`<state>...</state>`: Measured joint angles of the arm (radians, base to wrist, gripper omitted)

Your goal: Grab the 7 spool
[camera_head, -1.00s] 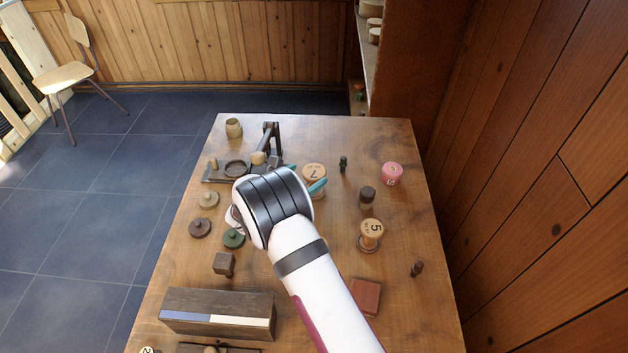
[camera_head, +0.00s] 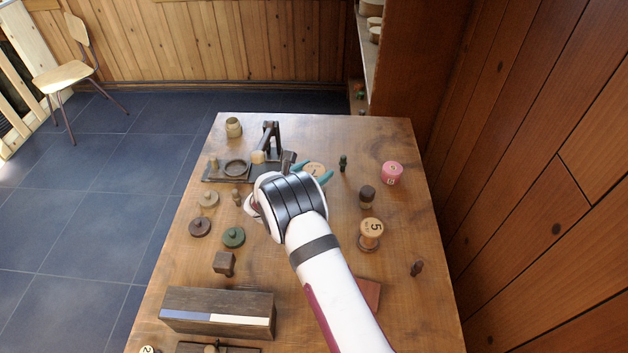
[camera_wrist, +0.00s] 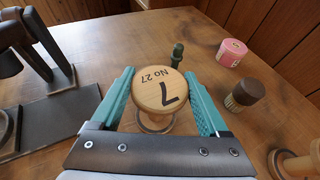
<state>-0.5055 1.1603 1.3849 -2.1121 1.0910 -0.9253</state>
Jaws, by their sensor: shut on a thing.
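The 7 spool (camera_wrist: 159,90) is a pale wooden spool with a dark 7 and "No 27" on its round top. In the wrist view it stands upright between the two teal fingers of my gripper (camera_wrist: 161,103), which is shut on it. In the head view the spool's top (camera_head: 314,168) shows just beyond my wrist, with the teal fingers of my gripper (camera_head: 312,173) at its sides. My wrist hides its lower part there.
A dark metal fixture (camera_head: 236,170) is at the left. A long box (camera_head: 217,312) lies nearer.

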